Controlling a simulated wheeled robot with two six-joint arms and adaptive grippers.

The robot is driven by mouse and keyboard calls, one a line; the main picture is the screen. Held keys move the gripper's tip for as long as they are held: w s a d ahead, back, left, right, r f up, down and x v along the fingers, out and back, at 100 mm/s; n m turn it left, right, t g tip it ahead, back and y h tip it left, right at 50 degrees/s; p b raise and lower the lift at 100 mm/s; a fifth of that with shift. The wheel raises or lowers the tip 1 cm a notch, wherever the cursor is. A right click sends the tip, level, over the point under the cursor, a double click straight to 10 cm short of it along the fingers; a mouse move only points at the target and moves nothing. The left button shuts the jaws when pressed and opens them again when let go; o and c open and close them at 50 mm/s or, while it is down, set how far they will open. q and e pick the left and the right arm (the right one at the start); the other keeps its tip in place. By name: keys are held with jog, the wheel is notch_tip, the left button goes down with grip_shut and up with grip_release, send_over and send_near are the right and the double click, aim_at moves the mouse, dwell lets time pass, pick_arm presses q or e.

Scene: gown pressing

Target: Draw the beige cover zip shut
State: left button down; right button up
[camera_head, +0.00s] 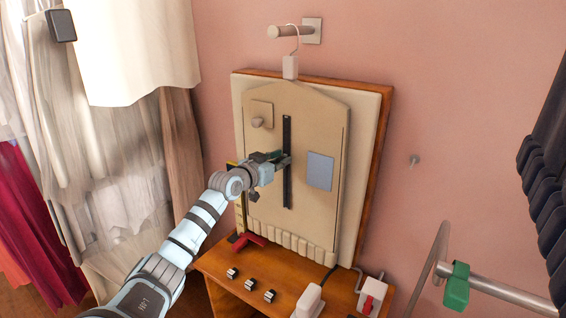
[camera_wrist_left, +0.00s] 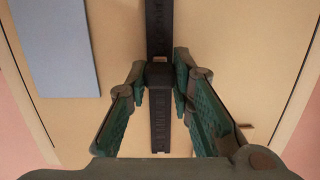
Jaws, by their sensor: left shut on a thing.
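The beige cover (camera_head: 318,115) hangs against a padded board on the wall. Its dark zip track (camera_head: 287,192) runs upright down the front, and it also shows in the left wrist view (camera_wrist_left: 159,28). My left gripper (camera_head: 286,158) is at about mid-height of the track. In the left wrist view its two fingers (camera_wrist_left: 160,78) close on a small dark zip slider (camera_wrist_left: 159,73). The slider sits on the track, which continues above and below it. In the head view the gripper hides the slider. My right gripper is out of both views.
A blue-grey patch (camera_head: 320,171) lies right of the track. A knob on a square plate (camera_head: 258,122) is at upper left. A wooden shelf (camera_head: 235,289) below holds small dark-and-white items and a red switch box (camera_head: 371,294). Curtains hang at left; a metal rail (camera_head: 500,291) is at right.

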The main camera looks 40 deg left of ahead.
pick_arm(q)
notch_tip(320, 180, up, 5)
jog(key=p, duration=0.3)
jog(key=shift+f, duration=0.2)
jog(key=shift+r+p, duration=0.65)
jog(key=shift+r, duration=0.65)
jog(key=shift+r, duration=2.05)
jog(key=c, duration=1.8)
grip_release()
jog(key=shift+r, duration=0.15)
jog(key=o, duration=0.5)
jog(key=shift+c, duration=0.2)
